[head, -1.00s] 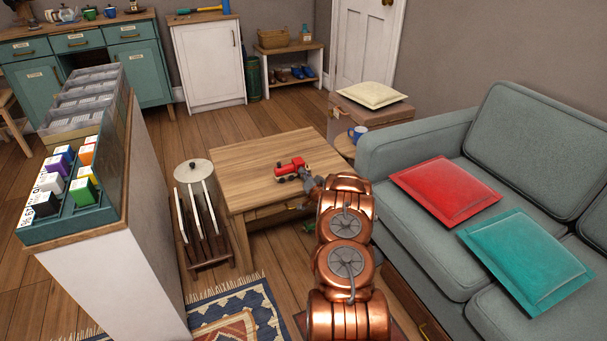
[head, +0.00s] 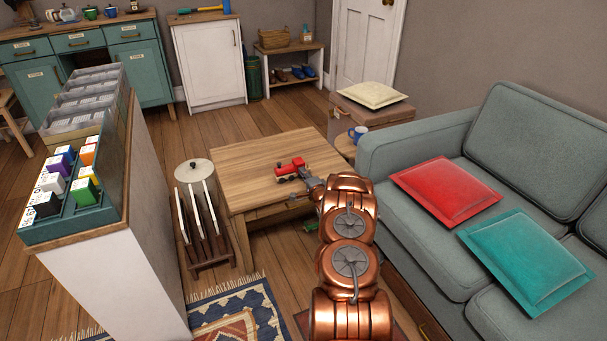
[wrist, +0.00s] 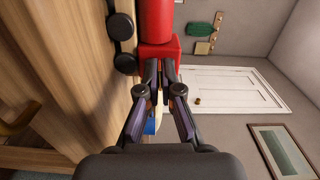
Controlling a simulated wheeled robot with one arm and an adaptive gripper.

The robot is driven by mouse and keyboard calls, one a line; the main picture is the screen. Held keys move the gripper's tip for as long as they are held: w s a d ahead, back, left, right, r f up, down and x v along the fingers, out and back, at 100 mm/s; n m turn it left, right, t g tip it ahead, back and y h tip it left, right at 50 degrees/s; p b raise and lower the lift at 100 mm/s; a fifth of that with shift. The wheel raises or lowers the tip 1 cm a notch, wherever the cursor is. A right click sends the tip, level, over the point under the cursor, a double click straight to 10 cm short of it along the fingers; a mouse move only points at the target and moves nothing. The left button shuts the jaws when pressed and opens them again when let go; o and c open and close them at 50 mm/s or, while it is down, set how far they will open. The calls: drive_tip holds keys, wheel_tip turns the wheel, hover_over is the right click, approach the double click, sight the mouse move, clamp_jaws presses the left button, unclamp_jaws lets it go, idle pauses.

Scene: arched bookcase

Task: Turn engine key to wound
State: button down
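The red toy engine (head: 292,170) with black wheels stands on the low wooden table. In the wrist view the engine (wrist: 160,48) is at the top, turned sideways, with its red block end facing my gripper. My gripper (wrist: 161,68) is right at that end, its fingertips close together with a narrow gap between them. The engine's key is not clear to see; the fingertips cover the place where they meet the engine. I cannot tell whether they grip the key.
The low table (head: 240,189) is otherwise mostly bare. The grey sofa (head: 413,145) with red and teal cushions is to the right. A blue mug (head: 357,132) stands behind the table on the right. A slotted wooden rack (head: 209,252) stands at its left.

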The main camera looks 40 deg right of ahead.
drive_tip(key=shift+a+f+m, duration=0.1)
drive_tip(key=shift+f+m, duration=0.05)
drive_tip(key=shift+m, duration=0.25)
drive_tip(key=c, duration=1.4)
unclamp_jaws()
drive_tip(key=shift+o, duration=0.2)
drive_tip(key=v, duration=1.2)
drive_tip(key=shift+w, duration=0.1)
